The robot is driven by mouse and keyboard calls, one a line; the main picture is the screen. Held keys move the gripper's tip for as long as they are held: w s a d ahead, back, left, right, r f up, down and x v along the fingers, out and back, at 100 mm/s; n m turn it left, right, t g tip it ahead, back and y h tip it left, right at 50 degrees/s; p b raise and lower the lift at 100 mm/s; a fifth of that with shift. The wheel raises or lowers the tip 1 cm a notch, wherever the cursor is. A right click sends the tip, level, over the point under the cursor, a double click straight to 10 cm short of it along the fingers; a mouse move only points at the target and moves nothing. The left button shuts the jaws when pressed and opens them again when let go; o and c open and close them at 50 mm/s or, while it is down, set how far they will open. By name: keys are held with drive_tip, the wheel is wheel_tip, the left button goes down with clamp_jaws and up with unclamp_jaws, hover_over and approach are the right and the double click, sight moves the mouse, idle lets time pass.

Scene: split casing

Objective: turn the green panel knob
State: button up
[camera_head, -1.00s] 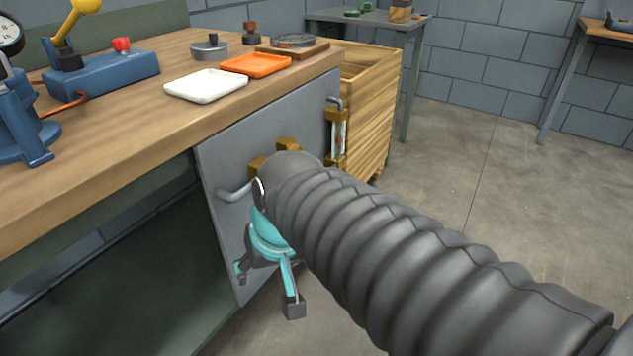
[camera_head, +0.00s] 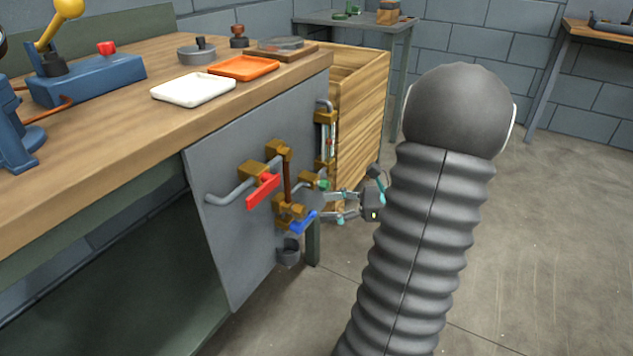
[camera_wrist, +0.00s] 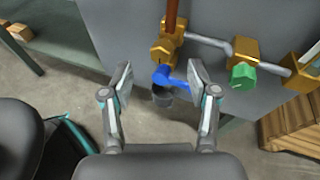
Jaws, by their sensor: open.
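The green panel knob (camera_wrist: 243,76) sits on a brass valve body (camera_wrist: 245,50) on the grey panel, right of my gripper (camera_wrist: 160,82) in the wrist view. My gripper's two fingers are spread apart with nothing held. A blue lever (camera_wrist: 168,79) shows between the fingertips in that picture; I cannot tell how far beyond them it is. In the head view the green knob (camera_head: 324,184) is small and partly hidden, just above and beside my gripper (camera_head: 325,206), which points left at the panel.
The grey panel (camera_head: 235,255) also carries a red lever (camera_head: 263,191), brass fittings, grey pipes and a dark cup (camera_head: 289,252). A wooden crate (camera_head: 362,110) stands close to its right. A workbench (camera_head: 110,120) holds trays. Floor at right is clear.

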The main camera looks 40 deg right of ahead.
sight(328, 187)
drive_tip(key=s+d+f+m+t+h, duration=0.3)
drive_tip(key=d+m+t, duration=0.25)
drive_tip(key=d, duration=0.65)
drive_tip(key=shift+m, duration=0.45)
drive_tip(key=x, duration=1.3)
drive_tip(key=shift+w+a+f, duration=0.1)
drive_tip(key=shift+w+a, duration=0.1)
drive_tip(key=shift+a, duration=0.15)
clamp_jaws()
